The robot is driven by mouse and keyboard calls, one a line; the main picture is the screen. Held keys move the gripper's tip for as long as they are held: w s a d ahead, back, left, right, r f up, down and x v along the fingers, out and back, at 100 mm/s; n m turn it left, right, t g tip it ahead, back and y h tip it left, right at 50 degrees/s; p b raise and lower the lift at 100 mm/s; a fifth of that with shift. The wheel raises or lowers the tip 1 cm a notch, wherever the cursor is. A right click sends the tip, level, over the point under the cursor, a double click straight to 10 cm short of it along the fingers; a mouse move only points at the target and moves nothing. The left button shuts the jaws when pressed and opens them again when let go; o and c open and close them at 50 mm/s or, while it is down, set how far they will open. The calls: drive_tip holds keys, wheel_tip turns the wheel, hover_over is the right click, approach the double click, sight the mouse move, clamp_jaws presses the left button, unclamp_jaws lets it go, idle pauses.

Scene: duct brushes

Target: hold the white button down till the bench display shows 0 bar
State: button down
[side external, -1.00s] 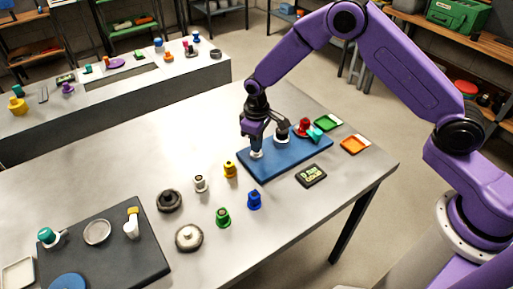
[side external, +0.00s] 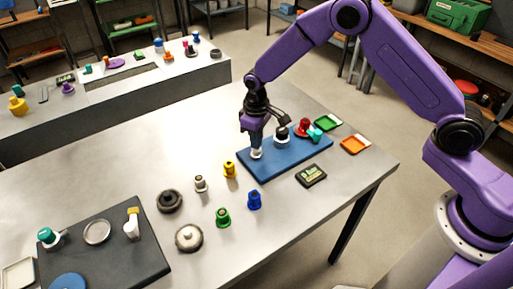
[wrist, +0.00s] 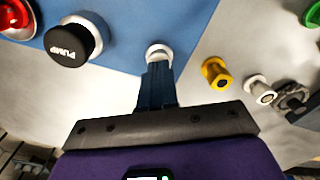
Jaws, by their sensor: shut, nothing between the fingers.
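The white button (side external: 257,154) stands at the left end of the blue panel (side external: 290,158) on the steel bench. My gripper (side external: 256,148) points down at it, shut and empty. In the wrist view the shut fingertips (wrist: 157,66) overlap the white button (wrist: 158,50) and hide part of it. They look to be on it, but I cannot tell how far it is pressed. The bench display (side external: 311,174) is a small dark box with a greenish screen in front of the panel. Its reading is too small to make out.
The black PUMP knob (wrist: 72,43), which also shows in the side view (side external: 282,133), and a red button (side external: 303,126) share the panel. Yellow (side external: 229,169), blue (side external: 254,200) and green (side external: 223,217) pieces stand nearby. A dark tray (side external: 95,250) lies at the front left.

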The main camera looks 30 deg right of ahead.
drive_tip(key=shift+r, duration=2.8)
drive_tip(key=s+d+r+n, duration=0.1)
drive_tip(key=s+r+n, duration=0.1)
drive_tip(key=s+r, duration=0.5)
drive_tip(key=s+d+r+n, duration=0.1)
drive_tip(key=s+r, duration=0.3)
drive_tip(key=s, duration=0.8)
drive_tip(key=s+d+n, duration=0.1)
drive_tip(key=s+d, duration=0.4)
drive_tip(key=s, duration=0.3)
drive_tip(key=s+d+r+n, duration=0.1)
drive_tip(key=s+d+n, duration=0.1)
drive_tip(key=s+d, duration=0.3)
drive_tip(key=s, duration=0.3)
drive_tip(key=shift+s+d+r+n, duration=0.15)
drive_tip(key=shift+s+r+n, duration=0.15)
drive_tip(key=shift+s, duration=0.05)
